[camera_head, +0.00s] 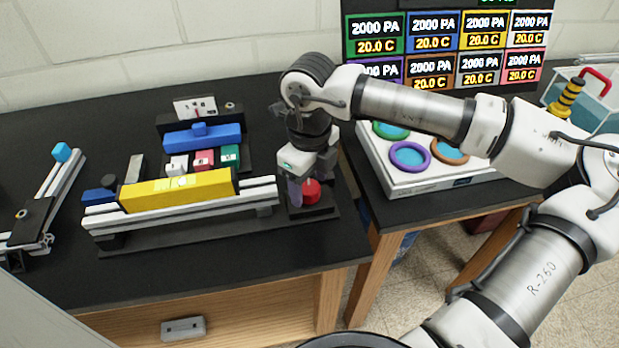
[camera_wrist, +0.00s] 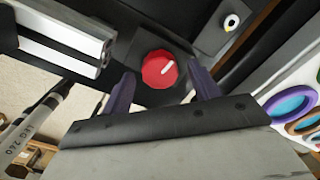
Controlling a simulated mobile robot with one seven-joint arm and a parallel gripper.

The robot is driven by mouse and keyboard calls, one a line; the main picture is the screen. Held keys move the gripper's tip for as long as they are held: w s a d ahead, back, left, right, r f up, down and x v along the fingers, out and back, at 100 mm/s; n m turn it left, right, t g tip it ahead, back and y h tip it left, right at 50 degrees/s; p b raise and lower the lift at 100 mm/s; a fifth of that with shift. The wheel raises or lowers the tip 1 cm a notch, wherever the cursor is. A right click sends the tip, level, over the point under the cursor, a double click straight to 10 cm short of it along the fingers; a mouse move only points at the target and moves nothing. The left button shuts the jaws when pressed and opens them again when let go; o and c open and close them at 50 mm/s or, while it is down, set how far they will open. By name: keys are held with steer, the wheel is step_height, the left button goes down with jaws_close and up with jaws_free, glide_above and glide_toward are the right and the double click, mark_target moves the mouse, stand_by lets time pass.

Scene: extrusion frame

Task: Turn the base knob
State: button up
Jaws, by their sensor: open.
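The base knob (camera_head: 311,191) is a red round knob on a black mount at the right end of the extrusion frame (camera_head: 185,212). In the wrist view the knob (camera_wrist: 159,69) shows a white pointer line aimed to the upper right. My gripper (camera_head: 302,188) is over the knob in the head view. In the wrist view my gripper (camera_wrist: 160,85) has its two dark purple fingers apart, one on each side of the knob's near edge. I cannot tell whether either finger touches it.
A yellow block (camera_head: 178,190) lies along the extrusion frame. A blue block (camera_head: 202,137) and small white, red and green blocks stand behind it. A white tray (camera_head: 440,178) with coloured rings stands on the right table. A display board (camera_head: 446,45) is at the back.

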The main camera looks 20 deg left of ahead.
steer(key=shift+f, duration=0.35)
steer(key=c, duration=1)
